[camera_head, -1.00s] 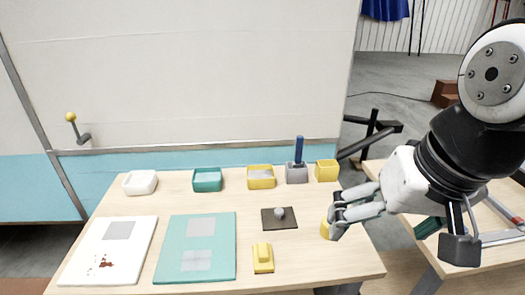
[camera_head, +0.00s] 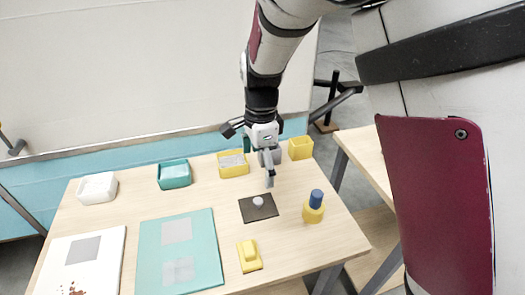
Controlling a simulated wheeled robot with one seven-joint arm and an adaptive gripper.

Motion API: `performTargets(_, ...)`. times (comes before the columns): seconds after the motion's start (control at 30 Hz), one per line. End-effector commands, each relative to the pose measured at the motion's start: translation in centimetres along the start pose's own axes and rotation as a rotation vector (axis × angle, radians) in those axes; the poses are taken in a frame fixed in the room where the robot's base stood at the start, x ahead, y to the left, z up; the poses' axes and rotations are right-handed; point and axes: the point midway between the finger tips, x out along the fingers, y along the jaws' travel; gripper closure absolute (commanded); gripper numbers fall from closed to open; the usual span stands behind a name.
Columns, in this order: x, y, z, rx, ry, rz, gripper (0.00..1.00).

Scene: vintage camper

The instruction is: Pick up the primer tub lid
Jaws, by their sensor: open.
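A dark square lid with a round grey knob (camera_head: 258,205), which I take for the primer tub lid, lies flat in the middle of the wooden table (camera_head: 205,198). My gripper (camera_head: 269,176) is open and points down just behind the lid, above the table and apart from the knob. A grey tub behind the gripper is mostly hidden by it.
A yellow holder with a blue top (camera_head: 313,207) stands right of the lid, and a yellow block (camera_head: 249,256) lies in front. White (camera_head: 97,188), teal (camera_head: 174,174) and yellow (camera_head: 233,164) trays and a yellow box (camera_head: 300,147) line the back. Two panels lie left.

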Motion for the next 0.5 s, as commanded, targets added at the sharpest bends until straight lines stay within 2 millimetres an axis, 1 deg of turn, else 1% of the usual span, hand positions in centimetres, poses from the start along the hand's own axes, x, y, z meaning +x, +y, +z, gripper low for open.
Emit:
performTargets(0.03,0.6,-0.3,0.4,0.018,0.011,0.005,0.03)
performTargets(0.1,1.1,-0.7,0.7,0.039,0.019,0.006,0.03)
performTargets(0.17,1.5,-0.8,0.8,0.049,0.023,0.007,0.03)
performTargets(0.27,2.7,-0.8,0.8,0.054,0.024,0.011,0.03)
performTargets(0.5,7.2,-0.7,0.6,0.052,0.024,0.012,0.03)
